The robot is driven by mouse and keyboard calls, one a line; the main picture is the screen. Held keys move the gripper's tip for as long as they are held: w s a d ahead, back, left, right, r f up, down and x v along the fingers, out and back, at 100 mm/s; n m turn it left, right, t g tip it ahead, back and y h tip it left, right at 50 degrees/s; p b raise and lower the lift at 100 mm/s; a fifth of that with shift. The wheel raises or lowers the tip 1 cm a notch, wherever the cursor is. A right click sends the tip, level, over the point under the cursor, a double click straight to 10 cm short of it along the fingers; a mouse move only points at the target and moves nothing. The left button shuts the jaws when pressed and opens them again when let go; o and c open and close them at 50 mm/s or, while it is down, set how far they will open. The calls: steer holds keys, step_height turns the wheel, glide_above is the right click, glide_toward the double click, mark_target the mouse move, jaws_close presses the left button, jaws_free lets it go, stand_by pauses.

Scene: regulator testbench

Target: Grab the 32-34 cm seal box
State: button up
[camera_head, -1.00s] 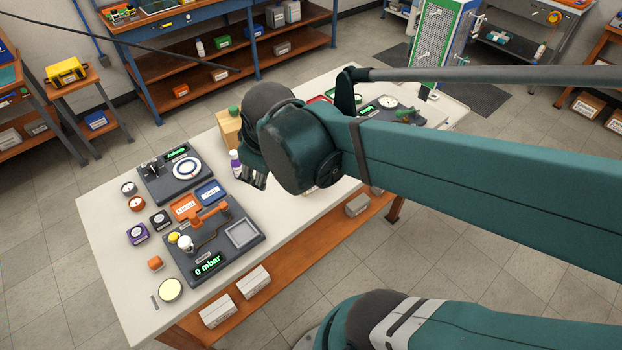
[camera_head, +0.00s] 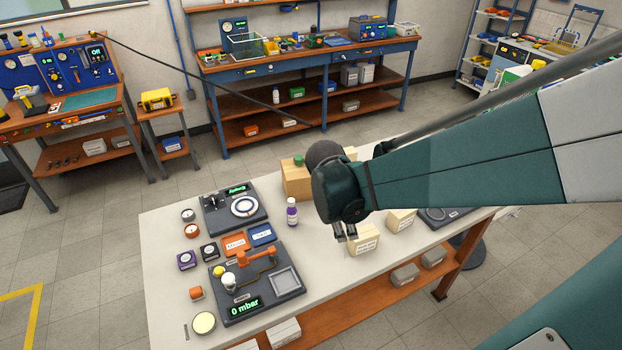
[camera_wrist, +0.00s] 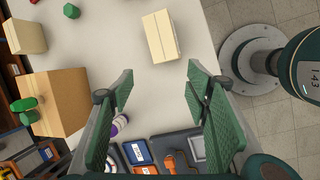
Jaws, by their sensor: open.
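Two cream labelled boxes stand on the white table in the head view, one (camera_head: 363,240) beside and below my gripper (camera_head: 345,236), the other (camera_head: 401,220) a little to its right. Their labels are too small to read, so I cannot tell which is the 32-34 cm seal box. In the wrist view a cream box (camera_wrist: 160,38) lies ahead of my gripper (camera_wrist: 160,80), between the lines of its two green fingers and apart from them. The fingers are spread, with nothing between them. I cannot tell which of the two boxes this is.
A brown box (camera_head: 297,180) with a green-topped item stands behind left of my gripper. A purple-labelled bottle (camera_head: 292,211) stands nearer. Test units, including a "0 mbar" panel (camera_head: 258,284), fill the table's left part. Bare table (camera_head: 320,262) shows between panel and boxes.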

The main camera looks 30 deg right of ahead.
mark_target(360, 234)
steer(key=d+f+n, duration=0.1)
steer(key=d+f+n+g, duration=0.1)
steer(key=d+f, duration=0.1)
steer(key=shift+d+f+n, duration=0.15)
steer(key=shift+f+n, duration=0.1)
steer(key=shift+n, duration=0.05)
steer(key=shift+d+f+n+g+h, duration=0.4)
steer(key=shift+d+f+n, duration=0.1)
steer(key=shift+d+f, duration=0.2)
steer(key=shift+s, duration=0.1)
steer(key=shift+f, duration=0.1)
steer(key=shift+x, duration=1.2)
steer(key=shift+b+x, duration=0.7)
steer(key=shift+x, duration=1.9)
